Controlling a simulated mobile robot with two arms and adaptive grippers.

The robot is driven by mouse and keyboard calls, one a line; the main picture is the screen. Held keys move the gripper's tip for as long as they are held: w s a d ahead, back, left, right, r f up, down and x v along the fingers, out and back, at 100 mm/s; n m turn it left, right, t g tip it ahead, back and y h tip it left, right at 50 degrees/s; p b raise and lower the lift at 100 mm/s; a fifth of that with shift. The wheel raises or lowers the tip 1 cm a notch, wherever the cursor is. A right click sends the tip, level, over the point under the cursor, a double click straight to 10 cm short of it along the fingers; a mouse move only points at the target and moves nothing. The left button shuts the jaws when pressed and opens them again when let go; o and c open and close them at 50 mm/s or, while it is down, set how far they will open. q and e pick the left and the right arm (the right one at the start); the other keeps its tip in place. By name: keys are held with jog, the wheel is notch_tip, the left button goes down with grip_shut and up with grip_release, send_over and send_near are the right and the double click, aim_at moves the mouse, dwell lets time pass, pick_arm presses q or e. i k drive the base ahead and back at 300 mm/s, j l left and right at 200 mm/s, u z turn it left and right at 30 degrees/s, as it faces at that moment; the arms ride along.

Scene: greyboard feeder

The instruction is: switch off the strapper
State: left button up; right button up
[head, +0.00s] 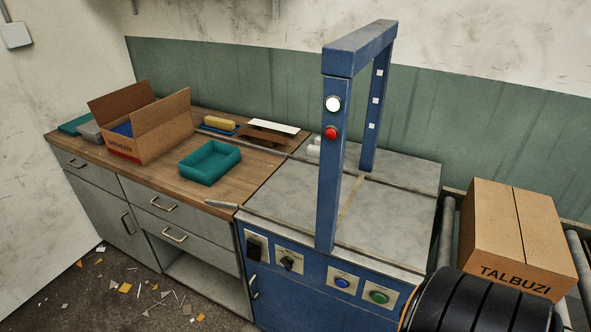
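The strapper (300,215) is a blue machine with a grey steel top and a tall blue arch over it. The front post of the arch carries a white round button or lamp (333,104) above a red round one (331,133). Its front panel has a black switch (256,247) at the left, then a black rotary knob (289,263) on a pale plate. Further right are a blue button (342,282) and a green button (379,297). The switch positions are too small to read. Neither of my grippers is in view.
A closed carton marked TALBUZI (505,235) sits on the roller conveyor (447,225) at the right. The wooden bench (225,195) at the left holds an open carton (150,130) and a teal tray (210,162). Scraps litter the floor (100,290). The strapper's top is mostly clear.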

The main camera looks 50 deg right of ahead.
aim_at(253, 249)
jog(key=z, duration=1.1)
